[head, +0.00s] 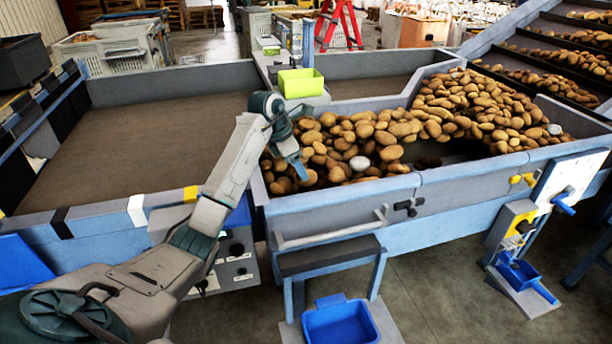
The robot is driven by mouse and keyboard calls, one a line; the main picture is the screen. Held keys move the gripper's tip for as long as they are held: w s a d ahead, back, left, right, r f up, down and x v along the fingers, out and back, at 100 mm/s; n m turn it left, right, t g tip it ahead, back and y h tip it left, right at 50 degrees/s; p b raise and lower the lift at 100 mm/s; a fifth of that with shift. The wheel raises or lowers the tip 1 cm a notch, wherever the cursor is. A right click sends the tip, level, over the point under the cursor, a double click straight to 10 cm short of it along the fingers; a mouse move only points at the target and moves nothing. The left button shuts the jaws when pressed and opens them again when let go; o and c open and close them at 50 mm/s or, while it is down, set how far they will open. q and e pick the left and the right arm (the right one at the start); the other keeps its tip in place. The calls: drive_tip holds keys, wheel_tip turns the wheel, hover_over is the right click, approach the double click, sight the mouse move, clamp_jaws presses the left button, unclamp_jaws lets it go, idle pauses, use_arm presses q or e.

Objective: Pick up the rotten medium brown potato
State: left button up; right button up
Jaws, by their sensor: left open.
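Many brown potatoes (380,135) lie heaped in the grey-blue bin (345,203) at the middle and right. I cannot tell at this size which one is the rotten medium brown potato. My left arm comes in from the lower left. My left gripper (298,167) points down over the left part of the heap, with its blue fingertip close to the potatoes there. It is open, and I see no potato held in it. It hides some potatoes below it. My right gripper is not in view.
A pale round object (360,163) lies among the potatoes. A lime-green bin (301,83) stands on the divider behind my gripper. A wide empty belt (140,140) lies at left. A blue tub (341,322) stands in front of the bin. A potato conveyor (560,50) rises at right.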

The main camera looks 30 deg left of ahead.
use_arm(q)
drive_tip(key=p+x, duration=0.2)
drive_tip(key=x, duration=0.1)
drive_tip(key=shift+w+d+f, duration=0.1)
drive_tip(key=shift+d, duration=0.3)
drive_tip(key=shift+w+f, duration=0.15)
drive_tip(key=shift+f, duration=0.3)
drive_tip(key=c, duration=1.1)
